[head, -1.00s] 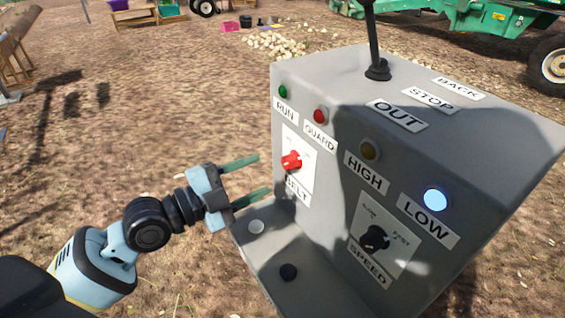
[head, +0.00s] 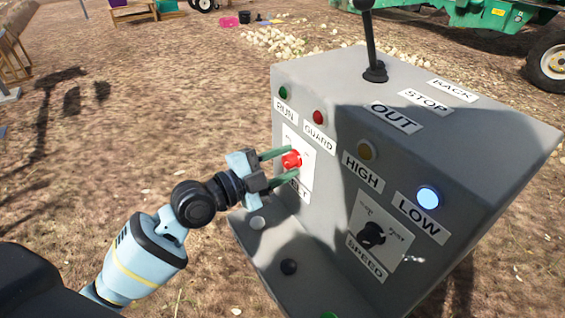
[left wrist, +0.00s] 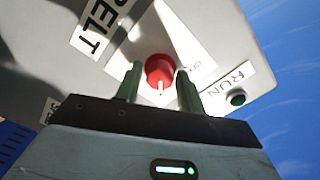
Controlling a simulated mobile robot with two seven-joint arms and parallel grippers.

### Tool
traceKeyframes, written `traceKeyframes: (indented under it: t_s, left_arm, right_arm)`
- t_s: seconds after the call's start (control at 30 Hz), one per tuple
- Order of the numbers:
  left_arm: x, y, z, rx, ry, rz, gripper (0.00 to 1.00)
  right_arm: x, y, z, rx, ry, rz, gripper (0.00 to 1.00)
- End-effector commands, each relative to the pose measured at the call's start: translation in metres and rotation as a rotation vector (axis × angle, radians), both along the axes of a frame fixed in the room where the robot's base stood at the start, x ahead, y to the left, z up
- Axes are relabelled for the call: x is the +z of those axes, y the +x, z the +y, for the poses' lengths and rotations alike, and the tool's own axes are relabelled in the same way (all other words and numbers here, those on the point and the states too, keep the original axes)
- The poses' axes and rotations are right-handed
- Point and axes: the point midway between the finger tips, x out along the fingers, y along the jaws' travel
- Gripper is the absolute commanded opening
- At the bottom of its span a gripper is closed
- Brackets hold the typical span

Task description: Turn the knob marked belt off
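The red belt knob (head: 291,160) sits on a white plate (head: 306,171) on the front of the grey control box, above a partly covered BELT label. My left gripper (head: 293,162) reaches it from the left, its two green fingers on either side of the knob. In the left wrist view the red knob (left wrist: 160,70) lies between the spread fingers (left wrist: 160,84), with a white pointer mark on it. Narrow gaps seem to remain beside the knob; I cannot tell if either finger touches. The position markings are not readable. My right gripper is not in view.
Open ground lies left.

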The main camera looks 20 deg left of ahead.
Motion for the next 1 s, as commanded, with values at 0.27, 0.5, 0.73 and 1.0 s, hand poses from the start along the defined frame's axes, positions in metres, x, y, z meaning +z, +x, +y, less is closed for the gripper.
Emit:
traceKeyframes:
  t_s: [0.27, 0.5, 0.73, 1.0]
  left_arm:
    - [0.000, 0.000, 0.000, 0.000, 0.000, 0.000, 0.05]
    - [0.000, 0.000, 0.000, 0.000, -0.021, 0.017, 0.05]
    - [0.001, 0.000, 0.000, 0.000, -0.109, 0.085, 0.05]
    - [0.002, 0.000, 0.000, 0.000, -0.293, 0.229, 0.05]
  right_arm:
    - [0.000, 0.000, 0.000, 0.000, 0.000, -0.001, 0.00]
    - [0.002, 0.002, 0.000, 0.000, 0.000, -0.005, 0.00]
    - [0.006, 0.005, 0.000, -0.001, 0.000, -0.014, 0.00]
    - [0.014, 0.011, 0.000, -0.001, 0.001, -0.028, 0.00]
